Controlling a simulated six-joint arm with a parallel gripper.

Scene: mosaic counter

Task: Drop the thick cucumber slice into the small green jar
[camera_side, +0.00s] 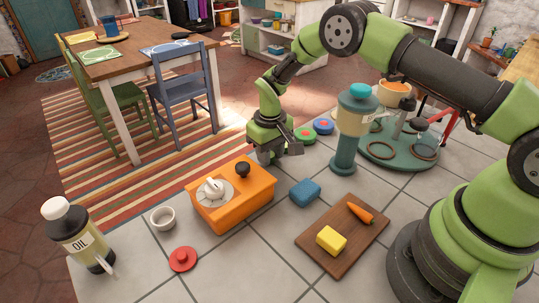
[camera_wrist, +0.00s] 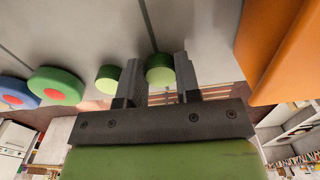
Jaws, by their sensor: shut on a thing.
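My gripper (camera_side: 275,156) points down low over the tiled counter, behind the orange stove. In the wrist view its two fingers (camera_wrist: 158,62) are shut on a green cucumber slice (camera_wrist: 160,75), pale on its end face. A second green cylinder (camera_wrist: 107,78) stands just outside the left finger. The slice is not clear in the side view, and how high it is cannot be told. A low green round piece with a red centre (camera_side: 304,135) lies right of the gripper; it also shows in the wrist view (camera_wrist: 55,85). I cannot clearly make out a small green jar.
A blue round piece (camera_side: 323,126) lies beside the green one. The orange stove (camera_side: 232,203), blue block (camera_side: 305,192) and wooden board (camera_side: 345,245) are in front. A white cup (camera_side: 162,218) and oil bottle (camera_side: 78,235) are left.

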